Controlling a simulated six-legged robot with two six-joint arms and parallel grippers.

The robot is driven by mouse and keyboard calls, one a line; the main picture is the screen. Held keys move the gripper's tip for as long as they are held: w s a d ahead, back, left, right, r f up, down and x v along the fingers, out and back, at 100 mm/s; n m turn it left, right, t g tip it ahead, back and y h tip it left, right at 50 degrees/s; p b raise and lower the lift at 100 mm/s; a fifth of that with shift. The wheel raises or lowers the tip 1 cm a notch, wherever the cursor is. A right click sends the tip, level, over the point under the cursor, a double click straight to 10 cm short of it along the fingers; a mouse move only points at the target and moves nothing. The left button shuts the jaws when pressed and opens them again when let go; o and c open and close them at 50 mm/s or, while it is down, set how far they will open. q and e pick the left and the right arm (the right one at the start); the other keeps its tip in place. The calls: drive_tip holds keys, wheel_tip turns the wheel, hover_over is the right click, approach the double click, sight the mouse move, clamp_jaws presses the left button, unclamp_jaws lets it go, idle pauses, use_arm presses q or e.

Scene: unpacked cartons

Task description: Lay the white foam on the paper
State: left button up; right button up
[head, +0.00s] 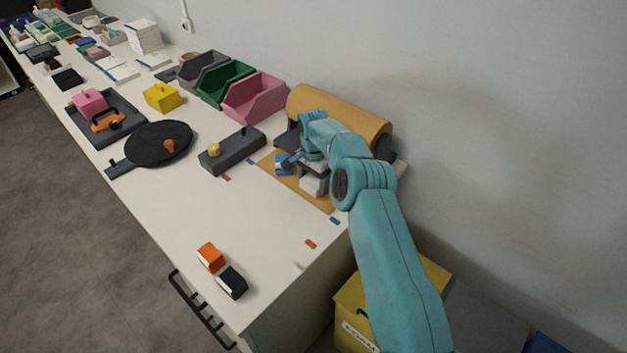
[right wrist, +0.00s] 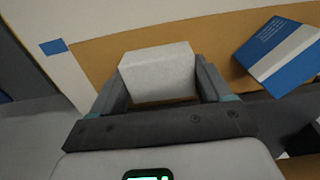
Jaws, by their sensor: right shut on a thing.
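The white foam (right wrist: 158,73) is a pale block between the two fingers of my right gripper (right wrist: 160,82) in the right wrist view. My right gripper is shut on it. In the head view the foam (head: 311,185) shows under my right gripper (head: 314,178), above or on the brown paper (head: 268,168). The paper also shows in the right wrist view (right wrist: 205,35), behind the foam. I cannot tell whether the foam touches the paper. My left gripper is not in view.
A blue and white card or box (head: 283,164) lies on the paper beside my gripper. The paper roll (head: 345,112) stands behind. A grey block with a yellow knob (head: 232,152) is to the left. Orange (head: 210,257) and black (head: 232,282) blocks sit near the front edge. The table's middle front is clear.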

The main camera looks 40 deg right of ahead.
sight(314, 180)
drive_tip(key=shift+f, duration=0.15)
drive_tip(key=o, duration=0.9)
drive_tip(key=shift+o, duration=0.2)
drive_tip(key=shift+r, duration=0.75)
wheel_tip(314, 180, up, 11)
drive_tip(key=shift+f, duration=0.15)
